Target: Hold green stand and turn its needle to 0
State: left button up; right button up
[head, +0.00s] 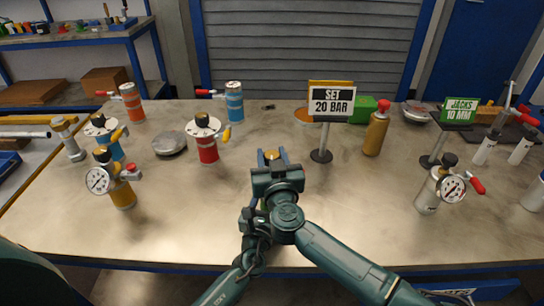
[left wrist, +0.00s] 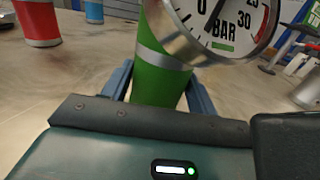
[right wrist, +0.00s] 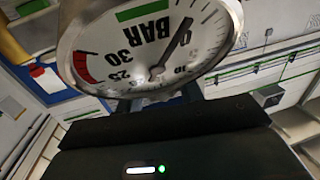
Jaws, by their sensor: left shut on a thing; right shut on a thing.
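The green stand (left wrist: 165,70) is a green cylinder with a silver band, upright between the fingers of my left gripper (left wrist: 160,88), which is shut on it. In the head view my arms mostly hide the stand. Its round white gauge (right wrist: 150,45) shows in the right wrist view, upside down, marked BAR. The dark needle (right wrist: 173,45) lies near the 0 mark, on the side of the green bar. The grip itself is mostly hidden.
A sign "SET 20 BAR" (head: 331,103) stands right of my right gripper. A red vessel (head: 207,148) and an orange gauge stand (head: 122,193) are to the left. A silver gauge stand (head: 427,195) is to the right. The table front (head: 180,235) is clear.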

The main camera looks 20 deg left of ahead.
jog(key=shift+m+t+h, duration=0.5)
jog(key=shift+m+h, duration=0.3)
jog(key=shift+h, duration=0.3)
jog(key=o, duration=1)
jog(key=v, duration=1.2)
